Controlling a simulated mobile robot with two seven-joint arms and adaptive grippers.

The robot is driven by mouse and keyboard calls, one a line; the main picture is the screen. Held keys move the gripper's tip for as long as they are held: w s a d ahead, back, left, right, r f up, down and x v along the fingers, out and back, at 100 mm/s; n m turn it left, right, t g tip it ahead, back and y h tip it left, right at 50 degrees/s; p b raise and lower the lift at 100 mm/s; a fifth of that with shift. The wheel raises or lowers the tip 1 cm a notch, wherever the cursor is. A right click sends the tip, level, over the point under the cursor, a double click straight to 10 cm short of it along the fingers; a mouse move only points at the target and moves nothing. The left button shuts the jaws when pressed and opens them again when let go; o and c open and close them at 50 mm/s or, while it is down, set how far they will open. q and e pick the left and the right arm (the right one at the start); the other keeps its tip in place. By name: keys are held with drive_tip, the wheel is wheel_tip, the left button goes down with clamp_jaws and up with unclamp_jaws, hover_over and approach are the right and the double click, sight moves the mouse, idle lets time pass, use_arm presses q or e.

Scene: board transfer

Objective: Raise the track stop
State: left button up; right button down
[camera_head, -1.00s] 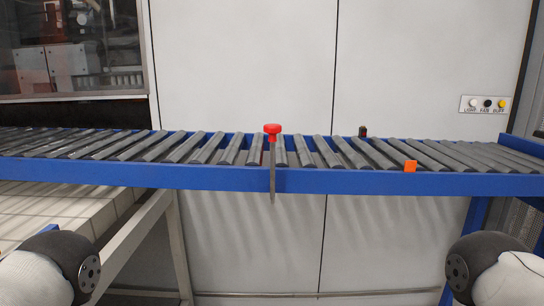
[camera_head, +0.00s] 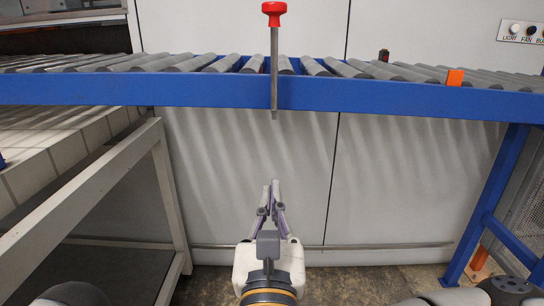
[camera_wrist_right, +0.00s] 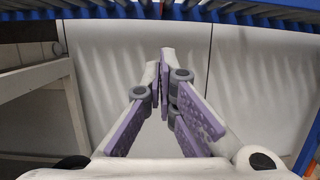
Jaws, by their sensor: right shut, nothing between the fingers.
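The track stop (camera_head: 274,60) is a thin grey upright rod with a red knob (camera_head: 274,12) on top. It stands at the front rail of the roller track (camera_head: 180,92), its knob above the rollers and its lower tip just below the rail. My right gripper (camera_head: 271,184) points up toward the track, below the rail and almost straight under the stop, apart from it. Its fingers are shut and empty; they also show closed in the right wrist view (camera_wrist_right: 166,52). My left gripper is not in view.
An orange block (camera_head: 455,77) sits on the front rail to the right, with a small dark piece (camera_head: 384,56) behind it. A pale frame (camera_head: 80,220) stands at left, and a blue leg (camera_head: 495,200) at right.

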sight(272, 109)
drive_tip(key=shift+r, duration=0.1)
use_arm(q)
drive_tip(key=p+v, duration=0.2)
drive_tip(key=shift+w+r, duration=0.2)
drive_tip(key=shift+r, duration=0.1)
use_arm(e)
drive_tip(key=w+r, duration=0.6)
drive_tip(key=w, duration=0.3)
drive_tip(key=shift+w+r, duration=0.25)
drive_tip(key=shift+w, duration=0.1)
wheel_tip(272, 109, up, 6)
drive_tip(key=shift+f+p, duration=0.25)
drive_tip(key=shift+p, duration=0.8)
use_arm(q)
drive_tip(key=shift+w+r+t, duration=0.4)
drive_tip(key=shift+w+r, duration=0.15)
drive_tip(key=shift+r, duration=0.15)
use_arm(e)
drive_tip(key=shift+f, duration=0.15)
